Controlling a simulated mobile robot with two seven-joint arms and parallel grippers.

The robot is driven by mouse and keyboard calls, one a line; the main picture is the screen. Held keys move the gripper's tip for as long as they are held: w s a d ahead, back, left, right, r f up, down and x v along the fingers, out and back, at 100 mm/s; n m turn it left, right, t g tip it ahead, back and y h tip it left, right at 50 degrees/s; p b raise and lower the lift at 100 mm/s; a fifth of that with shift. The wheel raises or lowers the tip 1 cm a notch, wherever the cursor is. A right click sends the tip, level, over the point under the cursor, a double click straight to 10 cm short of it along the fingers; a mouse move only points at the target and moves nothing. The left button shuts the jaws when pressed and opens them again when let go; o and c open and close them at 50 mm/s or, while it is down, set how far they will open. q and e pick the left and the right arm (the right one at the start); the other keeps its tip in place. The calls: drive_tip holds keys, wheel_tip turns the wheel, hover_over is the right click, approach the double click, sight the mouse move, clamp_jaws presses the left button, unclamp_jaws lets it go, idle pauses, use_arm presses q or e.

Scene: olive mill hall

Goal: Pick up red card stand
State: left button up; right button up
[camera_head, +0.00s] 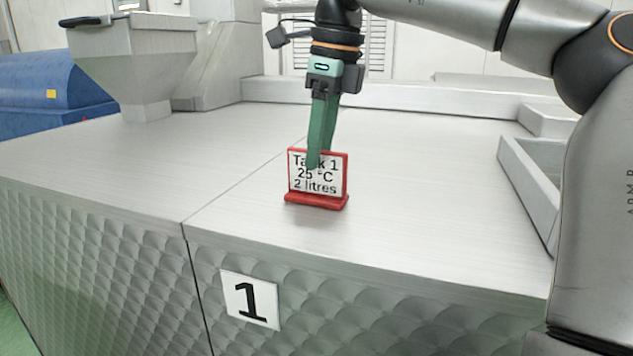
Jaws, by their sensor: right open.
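The red card stand (319,200) stands upright on the metal worktop, near its front edge. It holds a white card with black print reading "25 °C" and "2 litres"; part of the top line is hidden behind my gripper. My right gripper (315,164) points down with its green fingers over the top of the stand. One finger covers part of the card's upper middle. The gripper is open; the picture does not show whether its fingers touch the stand. My left gripper is not in view.
The metal worktop (420,160) is clear around the stand. A shallow metal tray (528,178) lies at the right, beside my arm. A metal hopper (135,55) stands at the back left, near a blue machine (50,85). A label "1" (250,299) is on the front panel.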

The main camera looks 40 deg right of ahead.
sight(313, 193)
drive_tip(key=shift+w+f, duration=0.2)
drive_tip(key=shift+f, duration=0.95)
drive_tip(key=shift+w+f, duration=0.2)
drive_tip(key=shift+f, duration=0.9)
drive_tip(key=shift+f, duration=0.25)
clamp_jaws()
